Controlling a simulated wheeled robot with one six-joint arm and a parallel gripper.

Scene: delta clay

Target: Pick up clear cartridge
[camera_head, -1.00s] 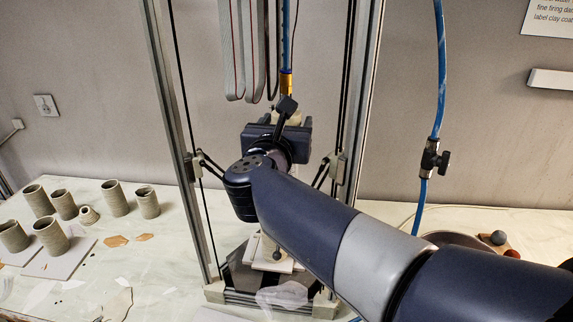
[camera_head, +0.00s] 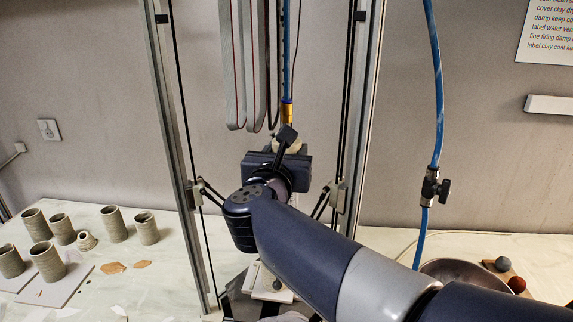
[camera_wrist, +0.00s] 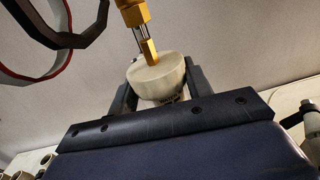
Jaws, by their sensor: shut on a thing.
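The cartridge (camera_wrist: 158,72) shows in the wrist view as a pale, whitish, rounded cap with a narrower body below. It sits between the two dark fingers of my gripper (camera_wrist: 159,90), which is shut on it. A brass fitting (camera_wrist: 152,50) on the printer's feed line meets its top. In the head view a small pale part of the cartridge (camera_head: 288,146) shows just above my gripper (camera_head: 280,158), under the brass fitting. My arm and gripper hide the rest, and the lower end of the cartridge is not visible.
Printer frame uprights (camera_head: 177,170) and thin rods flank my gripper closely. A blue hose (camera_head: 437,110) with a valve hangs at right. Several clay cylinders (camera_head: 113,226) stand on the table at left. A bowl (camera_head: 455,270) stands at right.

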